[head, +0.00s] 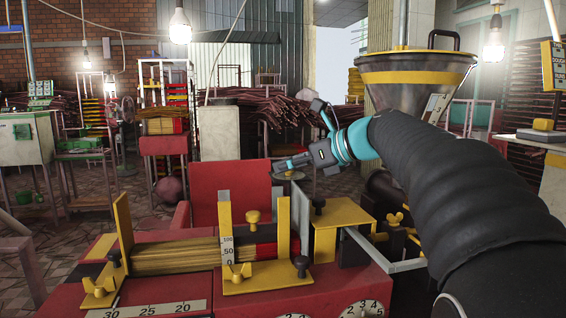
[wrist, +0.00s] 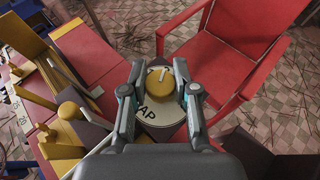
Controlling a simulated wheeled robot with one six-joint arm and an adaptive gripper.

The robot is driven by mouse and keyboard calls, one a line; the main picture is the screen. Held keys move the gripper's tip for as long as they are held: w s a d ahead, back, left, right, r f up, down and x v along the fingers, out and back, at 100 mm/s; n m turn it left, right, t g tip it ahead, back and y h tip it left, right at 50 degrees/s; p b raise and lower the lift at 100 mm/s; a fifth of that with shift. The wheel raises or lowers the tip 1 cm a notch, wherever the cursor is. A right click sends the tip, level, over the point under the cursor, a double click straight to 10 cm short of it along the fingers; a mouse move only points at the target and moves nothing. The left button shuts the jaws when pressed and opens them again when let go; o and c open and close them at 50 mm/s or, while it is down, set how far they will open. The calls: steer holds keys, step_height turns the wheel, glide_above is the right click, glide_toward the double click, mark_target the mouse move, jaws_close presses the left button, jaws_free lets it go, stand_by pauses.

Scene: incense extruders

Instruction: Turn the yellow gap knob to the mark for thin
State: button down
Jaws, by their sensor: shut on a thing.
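The yellow gap knob (wrist: 163,87) sits on a round pale dial plate (wrist: 150,113) in the wrist view. The letters "AP" show on the plate below the knob; a finger hides part of the word. Part of a dark mark shows at the far side, but I cannot read the thin mark or the knob's setting. My gripper (wrist: 160,76) is shut on the knob, one finger on each side. In the head view my gripper (head: 288,164) is low over the dial (head: 291,175), behind the extruder bed; the knob is hidden there.
The red extruder bed (head: 190,276) carries incense sticks, yellow guides and black knobs in front of the dial. A red chair-like frame (wrist: 228,55) stands close on the right in the wrist view. A metal hopper (head: 410,85) rises behind my arm.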

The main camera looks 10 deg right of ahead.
steer(key=shift+n+g+y, duration=0.4)
steer(key=shift+n+g, duration=0.2)
steer(key=shift+f, duration=0.1)
steer(key=c, duration=0.9)
jaws_free()
steer(key=shift+o, duration=0.2)
steer(key=v, duration=1.2)
steer(key=shift+w, duration=0.15)
